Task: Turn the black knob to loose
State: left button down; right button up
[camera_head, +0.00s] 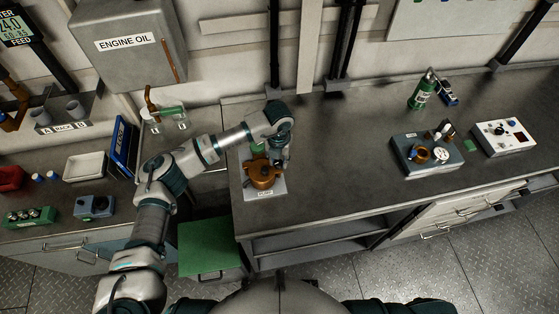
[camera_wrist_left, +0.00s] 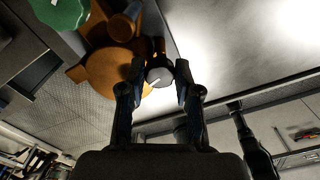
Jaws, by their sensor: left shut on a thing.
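The black knob (camera_wrist_left: 160,77) shows in the left wrist view between my fingertips, with a white line on its face. It sits at the side of an orange-brown pump body (camera_wrist_left: 112,72). In the head view the pump (camera_head: 263,174) stands on a white labelled plate (camera_head: 265,192) near the bench's front left corner. My left gripper (camera_head: 279,160) reaches down to the pump's back right side; it is shut on the knob, as the left wrist view (camera_wrist_left: 160,70) shows. In the head view the gripper hides the knob. My right gripper is not in view.
A green stool or box top (camera_head: 207,246) stands below the bench's left edge. A grey-blue unit (camera_head: 430,166) and a white panel box (camera_head: 503,140) are at the right, with a green bottle (camera_head: 421,94) behind. The middle of the bench (camera_head: 340,150) is clear.

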pick_arm(q)
jog(key=n, duration=0.3)
jog(key=shift+s+f+n+b, duration=0.1)
jog(key=shift+f+n+b, duration=0.05)
jog(key=shift+n+b, duration=0.2)
jog(key=n, duration=0.3)
jog(key=shift+n, duration=0.25)
jog(key=n, duration=0.3)
jog(key=shift+s+n, duration=0.1)
jog(key=shift+n, duration=2)
jog(key=c, duration=0.8)
grip_release()
jog(key=shift+d, duration=0.1)
